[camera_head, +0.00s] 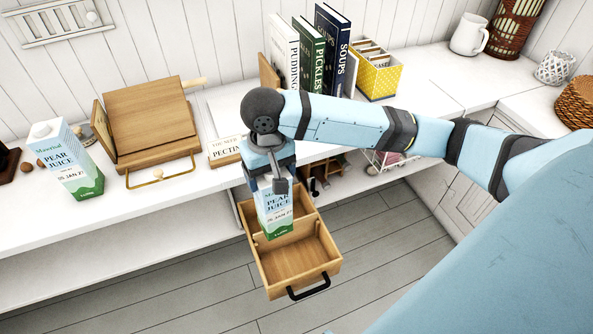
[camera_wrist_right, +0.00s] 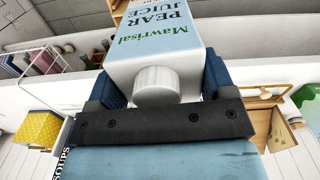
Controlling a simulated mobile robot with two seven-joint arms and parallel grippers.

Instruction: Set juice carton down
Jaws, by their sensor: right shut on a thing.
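My right gripper (camera_head: 278,187) is shut on a pear juice carton (camera_head: 277,217), blue and white at the top and green at the bottom. The carton hangs upright over an open wooden drawer (camera_head: 308,270) with a black handle; I cannot tell whether its base touches the drawer. In the right wrist view the carton (camera_wrist_right: 158,50) sits between the fingers, its white cap toward the palm. A second pear juice carton (camera_head: 70,165) stands on the white counter at the left. My left gripper is not in view.
On the counter (camera_head: 200,190) are a wooden stand (camera_head: 150,115), a "Pectin" box (camera_head: 224,150), upright books (camera_head: 312,55) and a yellow dotted box (camera_head: 376,75). A white jug (camera_head: 469,35) and wicker basket (camera_head: 577,101) stand at the right. Grey floor lies below.

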